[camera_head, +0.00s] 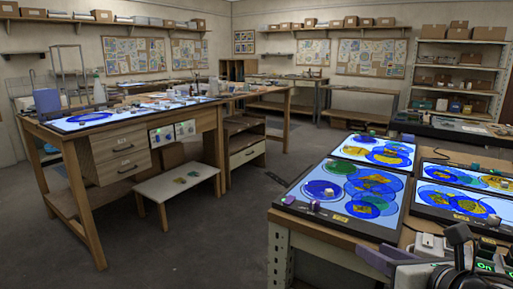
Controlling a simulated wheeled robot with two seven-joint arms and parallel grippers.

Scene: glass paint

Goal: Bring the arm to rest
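My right gripper (388,262) shows at the bottom right edge, partly cut off by the frame. A purple finger-like part and a grey and black body are visible beside the front edge of the right workbench (318,226). I cannot tell whether its fingers are apart, and I see nothing clearly held in it. My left gripper is not in view. Lit glass panels with blue, green and yellow circles lie on the right bench, among them a near panel (310,205) and a far panel (372,143).
A wooden bench (120,133) with drawers and a lit panel stands at the left. A low white stool (176,182) stands beside it. Several small blocks lie on the right panels. Grey floor (215,240) is open between the benches. Shelves (460,72) with boxes line the back wall.

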